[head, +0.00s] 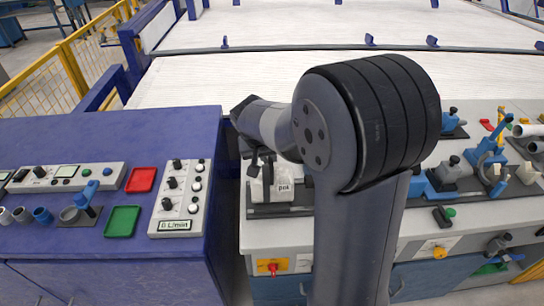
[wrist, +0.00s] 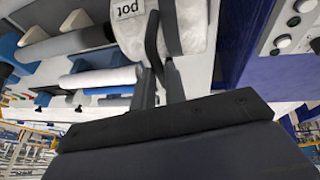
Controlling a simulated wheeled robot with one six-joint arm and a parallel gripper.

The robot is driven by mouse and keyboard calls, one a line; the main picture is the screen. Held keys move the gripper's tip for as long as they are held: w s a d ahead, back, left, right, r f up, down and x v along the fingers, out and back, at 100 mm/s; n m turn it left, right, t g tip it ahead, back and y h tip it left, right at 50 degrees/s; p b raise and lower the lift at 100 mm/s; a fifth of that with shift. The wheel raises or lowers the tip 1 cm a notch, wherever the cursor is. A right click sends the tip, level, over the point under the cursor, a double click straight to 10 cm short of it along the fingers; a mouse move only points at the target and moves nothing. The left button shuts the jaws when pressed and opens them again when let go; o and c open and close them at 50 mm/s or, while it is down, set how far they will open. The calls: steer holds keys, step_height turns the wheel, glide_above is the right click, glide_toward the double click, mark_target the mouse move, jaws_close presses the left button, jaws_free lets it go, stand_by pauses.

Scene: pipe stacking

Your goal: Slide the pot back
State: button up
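The pot (head: 284,190) is a pale block with a "pot" label, on a dark rail strip (head: 262,212) at the left end of the light bench. My gripper (head: 262,163) is right at the pot's upper left part, pointing down. In the wrist view the pot (wrist: 190,25) fills the top middle, its label upside down. The two dark fingers of my gripper (wrist: 161,45) cross in front of it, close together. Whether they are closed on part of the pot cannot be told. My arm hides the area right of the pot in the head view.
A blue cabinet (head: 110,135) stands left, with a flow-meter panel (head: 182,198), a red tray (head: 141,180) and a green tray (head: 123,221). A narrow gap separates it from the bench. Blue and grey fixtures (head: 488,155) stand at the right. A white slatted surface (head: 230,80) lies behind.

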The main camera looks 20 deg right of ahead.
steer(key=o, duration=0.4)
steer(key=shift+a, duration=0.3)
steer(key=shift+o, duration=0.2)
steer(key=v, duration=1)
steer(key=shift+r+b, duration=0.35)
steer(key=shift+s+f, duration=0.1)
steer(key=x, duration=1)
steer(key=shift+d+f+p, duration=0.15)
steer(key=shift+f+p, duration=0.2)
steer(key=shift+p, duration=0.05)
steer(key=shift+d+r, duration=0.1)
steer(key=shift+d, duration=0.3)
